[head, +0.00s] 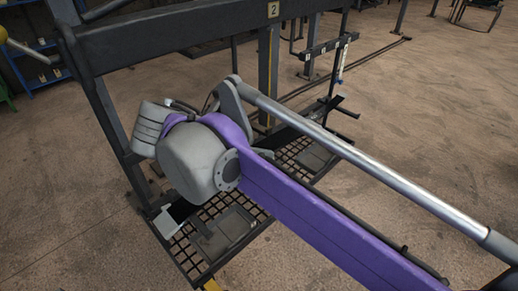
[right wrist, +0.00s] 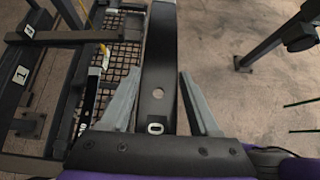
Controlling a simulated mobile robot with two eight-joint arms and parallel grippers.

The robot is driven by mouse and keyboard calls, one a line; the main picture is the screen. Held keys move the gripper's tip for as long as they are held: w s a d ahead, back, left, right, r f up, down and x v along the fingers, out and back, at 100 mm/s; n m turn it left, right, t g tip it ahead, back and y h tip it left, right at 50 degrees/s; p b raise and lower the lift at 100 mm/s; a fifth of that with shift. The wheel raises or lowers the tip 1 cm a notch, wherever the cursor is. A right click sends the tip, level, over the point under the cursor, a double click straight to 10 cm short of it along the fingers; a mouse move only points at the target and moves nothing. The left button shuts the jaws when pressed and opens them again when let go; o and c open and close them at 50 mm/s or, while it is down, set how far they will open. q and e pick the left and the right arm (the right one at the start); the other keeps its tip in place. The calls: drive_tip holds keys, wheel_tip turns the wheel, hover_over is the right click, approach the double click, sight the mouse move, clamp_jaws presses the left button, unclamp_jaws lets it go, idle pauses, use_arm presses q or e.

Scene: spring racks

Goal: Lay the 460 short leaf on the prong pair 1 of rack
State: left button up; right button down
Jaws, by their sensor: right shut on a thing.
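My right gripper (right wrist: 158,84) is shut on a long dark flat leaf (right wrist: 158,45) with a round hole. The leaf runs away from between its two grey fingers. A white label on the leaf shows only a "0"; the rest is hidden. In the head view my right wrist hides most of the fingers and leaf. The rack is a dark frame (head: 165,33) with mesh trays below. In the right wrist view a post on the left carries a plate marked 1 (right wrist: 22,75). I cannot make out the prong pair clearly. My left gripper is out of view.
Another dark leaf (right wrist: 89,98) with a white label lies left of the held one. A plate marked 2 (head: 273,10) is on the rack's top beam. A black mesh tray (head: 190,258) is below my wrist. Open brown floor (head: 420,100) lies to the right.

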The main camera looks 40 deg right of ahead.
drive_tip(key=w+f, duration=0.3)
drive_tip(key=w, duration=1)
drive_tip(key=shift+a+f, duration=0.15)
drive_tip(key=shift+a, duration=0.3)
idle(0.3)
drive_tip(key=shift+c, duration=0.3)
unclamp_jaws()
drive_tip(key=shift+a+f, duration=0.1)
